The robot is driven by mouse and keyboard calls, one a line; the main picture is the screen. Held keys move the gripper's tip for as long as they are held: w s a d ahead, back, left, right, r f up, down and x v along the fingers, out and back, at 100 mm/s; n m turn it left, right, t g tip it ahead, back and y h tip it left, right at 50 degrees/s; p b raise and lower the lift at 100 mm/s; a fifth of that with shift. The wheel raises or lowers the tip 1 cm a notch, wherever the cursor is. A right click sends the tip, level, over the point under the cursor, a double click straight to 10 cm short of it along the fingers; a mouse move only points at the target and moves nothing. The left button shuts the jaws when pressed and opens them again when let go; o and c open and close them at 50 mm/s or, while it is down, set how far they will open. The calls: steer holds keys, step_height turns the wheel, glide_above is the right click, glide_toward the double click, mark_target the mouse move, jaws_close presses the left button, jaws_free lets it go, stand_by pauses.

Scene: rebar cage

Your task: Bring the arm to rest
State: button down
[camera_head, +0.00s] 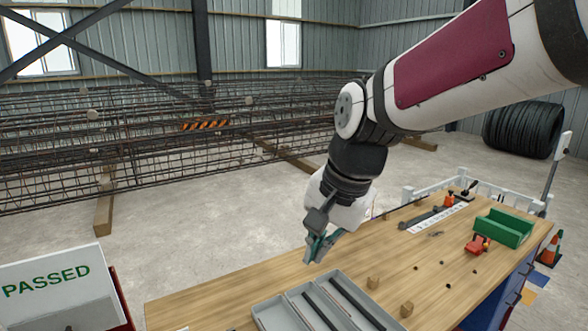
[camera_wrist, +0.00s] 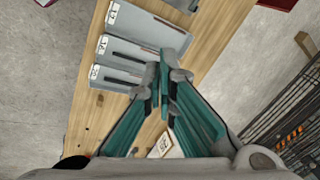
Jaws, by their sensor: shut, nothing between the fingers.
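My gripper (camera_head: 316,252) is shut and empty, with its teal fingers pointing down above the left part of the wooden workbench (camera_head: 220,292). My arm reaches in from the upper right and bends down at the wrist. In the wrist view the fingertips (camera_wrist: 165,75) meet in the middle of the picture, over the bench. They look apart from everything on it.
A grey compartment tray (camera_head: 268,314) with dark bars lies at the bench's near edge; labelled sections (camera_wrist: 118,62) show in the wrist view. Small wooden blocks (camera_head: 374,282), a green bin (camera_head: 503,228) and a red tool (camera_head: 478,245) are on the bench. Rebar cages (camera_head: 130,140) fill the back.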

steer(key=s+d+r+n+t+h, duration=0.1)
steer(key=s+d+n, duration=0.5)
steer(key=s+d, duration=0.9)
steer(key=shift+s+r+t+h+b, duration=0.15)
steer(key=shift+t+h+b, duration=0.2)
steer(key=shift+t+h, duration=0.45)
stand_by(2.0)
